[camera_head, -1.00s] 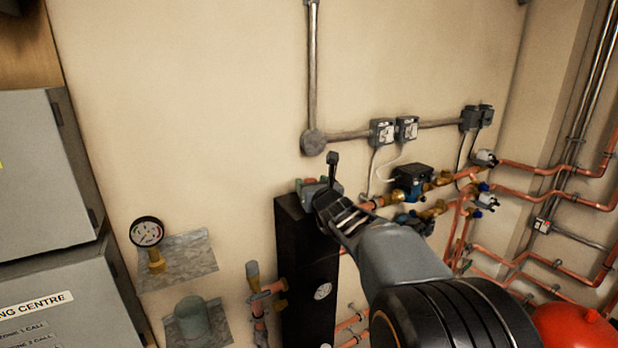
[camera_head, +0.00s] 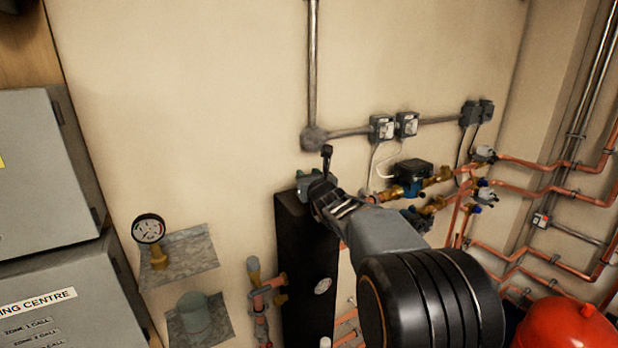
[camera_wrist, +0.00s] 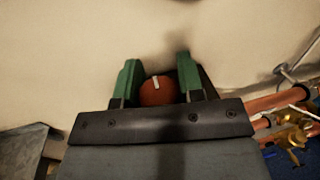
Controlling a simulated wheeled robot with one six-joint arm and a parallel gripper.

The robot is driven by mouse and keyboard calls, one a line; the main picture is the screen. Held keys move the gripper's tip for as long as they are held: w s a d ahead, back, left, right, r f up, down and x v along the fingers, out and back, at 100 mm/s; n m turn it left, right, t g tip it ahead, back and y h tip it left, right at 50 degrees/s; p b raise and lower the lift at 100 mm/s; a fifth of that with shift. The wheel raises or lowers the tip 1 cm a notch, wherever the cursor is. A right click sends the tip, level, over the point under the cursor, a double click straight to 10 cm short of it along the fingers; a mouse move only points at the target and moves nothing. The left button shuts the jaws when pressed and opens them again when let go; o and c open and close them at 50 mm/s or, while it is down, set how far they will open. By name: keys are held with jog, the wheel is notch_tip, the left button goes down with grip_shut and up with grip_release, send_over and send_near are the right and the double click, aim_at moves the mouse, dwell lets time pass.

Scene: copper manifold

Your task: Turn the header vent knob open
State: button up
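The vent knob (camera_wrist: 158,92) is a round red-brown knob with a white mark, between my gripper's two green fingers in the wrist view. The mark points nearly straight up in that view, with a slight tilt. My gripper (camera_wrist: 158,62) has one finger on each side of the knob. Hardly any gap shows on either side, and I cannot tell whether the fingers press on it. In the head view my gripper (camera_head: 311,183) is at the top of the tall black header (camera_head: 306,270), and the knob is hidden there.
Copper pipes (camera_head: 540,185) with brass valves and a blue pump (camera_head: 411,178) lie to the right. A pressure gauge (camera_head: 149,229) stands on a shelf at left, beside grey cabinets (camera_head: 45,170). A red vessel (camera_head: 568,325) is at lower right.

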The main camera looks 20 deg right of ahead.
jog(key=c, duration=0.4)
jog(key=shift+o, duration=0.2)
